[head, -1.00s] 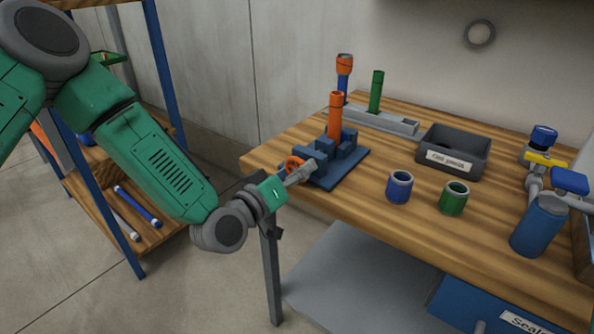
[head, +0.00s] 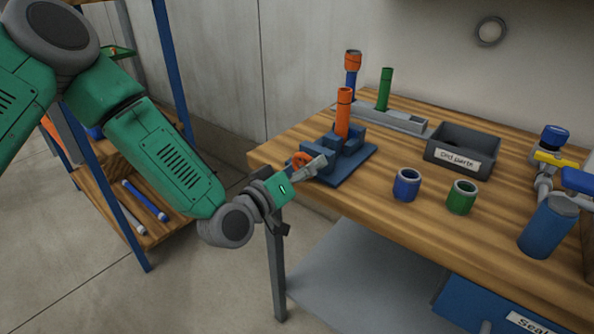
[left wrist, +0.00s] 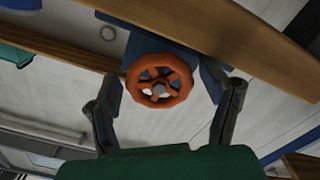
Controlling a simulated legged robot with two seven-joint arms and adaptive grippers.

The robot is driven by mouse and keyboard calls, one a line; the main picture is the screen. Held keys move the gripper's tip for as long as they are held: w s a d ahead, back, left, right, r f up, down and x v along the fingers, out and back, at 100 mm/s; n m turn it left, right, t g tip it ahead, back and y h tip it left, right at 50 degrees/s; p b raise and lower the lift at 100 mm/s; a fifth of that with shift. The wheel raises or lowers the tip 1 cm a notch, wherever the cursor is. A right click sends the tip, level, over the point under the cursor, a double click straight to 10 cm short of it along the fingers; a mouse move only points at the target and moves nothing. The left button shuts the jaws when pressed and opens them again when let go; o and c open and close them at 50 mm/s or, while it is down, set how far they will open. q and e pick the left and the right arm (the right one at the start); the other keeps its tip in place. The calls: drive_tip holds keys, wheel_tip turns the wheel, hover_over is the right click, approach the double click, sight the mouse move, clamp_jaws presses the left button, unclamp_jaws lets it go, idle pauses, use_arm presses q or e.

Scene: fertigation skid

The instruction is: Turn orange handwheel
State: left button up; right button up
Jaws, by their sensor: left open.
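The orange handwheel (left wrist: 159,83) is a small spoked wheel, seen face-on in the left wrist view, on the end of a blue vise-like fixture (head: 345,165). In the head view the handwheel (head: 301,159) shows in part behind my left gripper (head: 318,166). In the left wrist view my left gripper (left wrist: 165,105) is open, with one finger on each side of the wheel. The fingers look apart from the rim; the exact depth gap I cannot tell. An orange pipe (head: 343,115) stands upright in the fixture. My right gripper is not in view.
The fixture sits at the left edge of a wooden table (head: 420,230). Behind it, a grey rack (head: 403,123) holds upright pipes. A grey bin (head: 463,148), a blue ring (head: 406,185) and a green ring (head: 461,197) stand to the right. A shelf (head: 150,225) stands at left.

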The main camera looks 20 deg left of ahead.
use_arm(q)
drive_tip(key=m, duration=0.4)
drive_tip(key=shift+a, duration=0.1)
drive_tip(key=m, duration=0.5)
drive_tip(key=s+a+n, duration=0.2)
drive_tip(key=s+n, duration=0.5)
drive_tip(key=n, duration=0.1)
drive_tip(key=s+a+n+p, duration=0.1)
drive_tip(key=s+a+n, duration=0.2)
drive_tip(key=s+n, duration=0.4)
drive_tip(key=shift+s+a+r+n, duration=0.3)
drive_tip(key=shift+a+r+n, duration=0.1)
drive_tip(key=shift+n, duration=0.7)
drive_tip(key=shift+d, duration=0.1)
